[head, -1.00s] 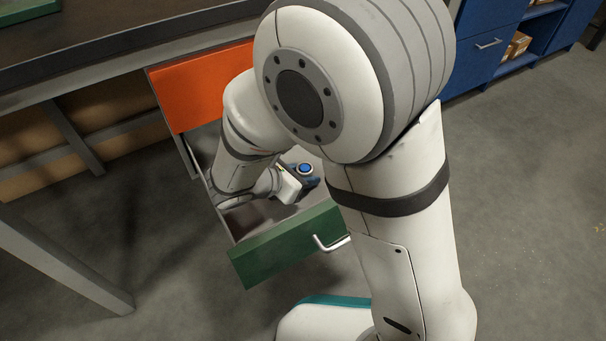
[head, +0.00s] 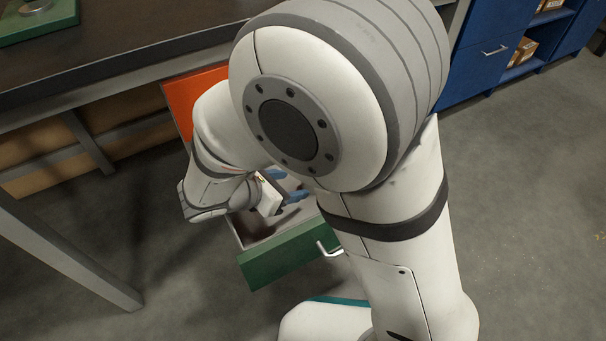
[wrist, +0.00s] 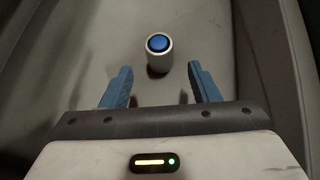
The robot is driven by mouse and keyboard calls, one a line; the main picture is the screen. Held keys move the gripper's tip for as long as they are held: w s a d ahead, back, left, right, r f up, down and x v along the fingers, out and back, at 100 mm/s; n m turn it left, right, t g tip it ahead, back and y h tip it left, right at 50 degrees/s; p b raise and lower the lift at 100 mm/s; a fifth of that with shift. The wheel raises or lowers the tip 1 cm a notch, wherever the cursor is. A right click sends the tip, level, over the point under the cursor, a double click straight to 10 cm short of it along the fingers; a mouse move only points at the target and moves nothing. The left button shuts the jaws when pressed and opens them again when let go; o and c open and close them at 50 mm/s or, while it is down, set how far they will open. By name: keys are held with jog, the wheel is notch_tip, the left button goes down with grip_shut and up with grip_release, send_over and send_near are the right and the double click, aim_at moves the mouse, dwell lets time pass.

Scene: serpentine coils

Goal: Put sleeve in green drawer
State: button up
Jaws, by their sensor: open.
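The sleeve (wrist: 158,58) is a short pale grey cylinder with a blue top. It stands upright on the drawer floor in the wrist view. The green drawer (head: 285,257) is pulled out, with a silver handle on its front. My gripper (wrist: 160,80) is open and empty, with its blue fingers apart and the sleeve standing just beyond the gap between them. In the head view my gripper (head: 288,185) is over the open drawer, and I cannot make out the sleeve there.
An orange drawer front (head: 192,92) sits above the green drawer, under the dark bench top (head: 130,55). A green plate (head: 38,24) lies on the bench. A blue cabinet (head: 483,60) stands at the back right. The floor on the right is clear.

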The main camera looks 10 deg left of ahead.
jog(key=shift+p+v, duration=0.7)
jog(key=shift+v, duration=1.7)
jog(key=d+r+m+g+y+p, duration=0.1)
jog(key=d+r+m+g+p, duration=0.5)
jog(key=d+r+m+p, duration=0.9)
jog(key=s+d+r+m+y+p, duration=0.1)
jog(key=d+r+m+p, duration=0.3)
jog(key=r, duration=0.5)
jog(key=s+d+r+m+y+p, duration=0.1)
jog(key=d+r+m+y+p, duration=0.2)
jog(key=r+p, duration=0.6)
jog(key=s+d+r+m+y+p, duration=0.1)
jog(key=d+r+m+y+p, duration=0.1)
jog(key=d+r+m+p, duration=0.2)
notch_tip(320, 180, up, 7)
jog(key=m+p, duration=0.1)
jog(key=p, duration=0.2)
jog(key=shift+s+d+m, duration=0.3)
jog(key=shift+s+d, duration=0.1)
jog(key=shift+c, duration=0.3)
